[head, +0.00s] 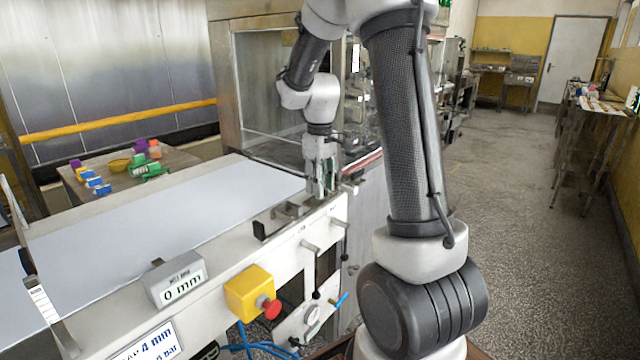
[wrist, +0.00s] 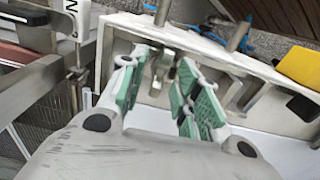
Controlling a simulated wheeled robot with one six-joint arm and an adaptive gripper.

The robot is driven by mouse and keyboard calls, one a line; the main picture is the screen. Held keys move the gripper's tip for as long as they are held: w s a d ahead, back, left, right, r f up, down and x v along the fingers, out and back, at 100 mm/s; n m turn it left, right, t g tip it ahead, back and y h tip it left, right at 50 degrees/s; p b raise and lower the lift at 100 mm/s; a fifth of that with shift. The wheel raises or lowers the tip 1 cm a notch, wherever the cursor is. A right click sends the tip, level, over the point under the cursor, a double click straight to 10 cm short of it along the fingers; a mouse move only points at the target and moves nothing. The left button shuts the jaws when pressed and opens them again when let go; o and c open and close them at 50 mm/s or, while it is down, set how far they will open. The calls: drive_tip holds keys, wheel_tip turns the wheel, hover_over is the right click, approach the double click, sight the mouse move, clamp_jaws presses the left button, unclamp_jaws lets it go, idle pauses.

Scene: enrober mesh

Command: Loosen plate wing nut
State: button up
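My gripper (head: 321,190) points down over the far end of the machine's white side frame (head: 215,315). In the wrist view, my gripper (wrist: 164,82) is open, with its green-padded fingers apart. A small grey metal part (wrist: 162,66), which looks like the wing nut, shows between and just beyond the fingertips. I cannot tell whether either finger touches it. In the head view the nut is hidden or too small to make out at the gripper. A metal bracket (head: 290,212) is on the frame just left of my gripper.
The pale belt (head: 150,225) lies behind. A glass-fronted cabinet (head: 270,85) is close behind my gripper.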

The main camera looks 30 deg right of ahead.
wheel_tip(320, 180, up, 12)
idle(0.6)
idle(0.4)
drive_tip(key=s+a+m+t, duration=0.2)
drive_tip(key=s, duration=1)
drive_tip(key=s+a+m+t, duration=0.2)
drive_tip(key=s+a, duration=0.1)
drive_tip(key=s, duration=0.9)
idle(0.3)
